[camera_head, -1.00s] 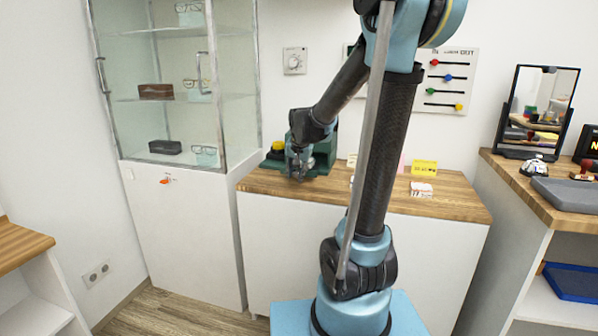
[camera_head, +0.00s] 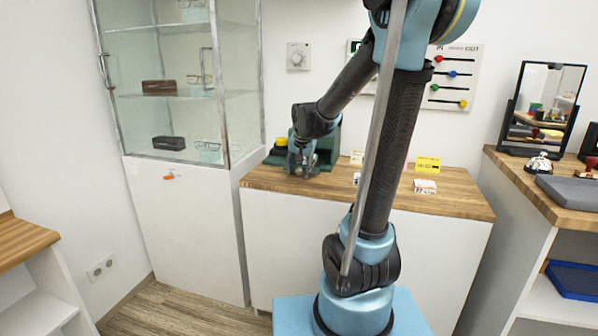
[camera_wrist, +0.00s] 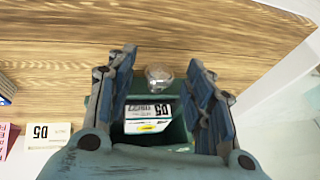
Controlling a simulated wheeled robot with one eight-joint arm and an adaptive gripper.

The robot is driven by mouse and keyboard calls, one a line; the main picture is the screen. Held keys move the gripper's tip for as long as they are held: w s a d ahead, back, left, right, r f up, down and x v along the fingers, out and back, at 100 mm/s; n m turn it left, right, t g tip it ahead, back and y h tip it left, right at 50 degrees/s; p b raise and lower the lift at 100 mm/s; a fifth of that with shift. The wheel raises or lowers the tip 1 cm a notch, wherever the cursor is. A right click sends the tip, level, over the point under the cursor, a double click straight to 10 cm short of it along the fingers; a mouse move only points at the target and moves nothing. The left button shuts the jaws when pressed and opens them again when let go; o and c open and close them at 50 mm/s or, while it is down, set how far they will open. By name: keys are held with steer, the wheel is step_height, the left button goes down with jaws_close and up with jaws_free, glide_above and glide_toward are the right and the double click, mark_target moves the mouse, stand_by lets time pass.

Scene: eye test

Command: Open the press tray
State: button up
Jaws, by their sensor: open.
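The press (camera_head: 328,152) is a dark green machine with a yellow part on top, on the wooden counter behind my gripper. My gripper (camera_head: 302,170) is low in front of it and hides part of it. In the wrist view, the green tray (camera_wrist: 178,132) lies between and below my fingers, with a white printed card inside. A clear round knob (camera_wrist: 159,74) is at the tray's front end. My open gripper (camera_wrist: 160,66) has one finger on each side of the knob, with gaps visible. Whether the tray is fully shut I cannot tell.
The wooden counter (camera_head: 455,203) holds a yellow card (camera_head: 428,163) and other small cards to the right. A glass cabinet (camera_head: 185,112) stands close on the left. In the wrist view, a white card (camera_wrist: 48,135) lies left of the tray.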

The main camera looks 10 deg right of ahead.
steer(key=v, duration=1.1)
steer(key=shift+r, duration=0.15)
steer(key=s+d+f+n+g, duration=0.1)
steer(key=s+d+f, duration=0.3)
steer(key=s+f, duration=0.5)
steer(key=s+d+f+n+g, duration=0.2)
steer(key=s+d+f+n, duration=0.2)
steer(key=s+f, duration=0.5)
steer(key=s, duration=0.8)
steer(key=shift+w+f, duration=0.2)
steer(key=shift+w, duration=0.3)
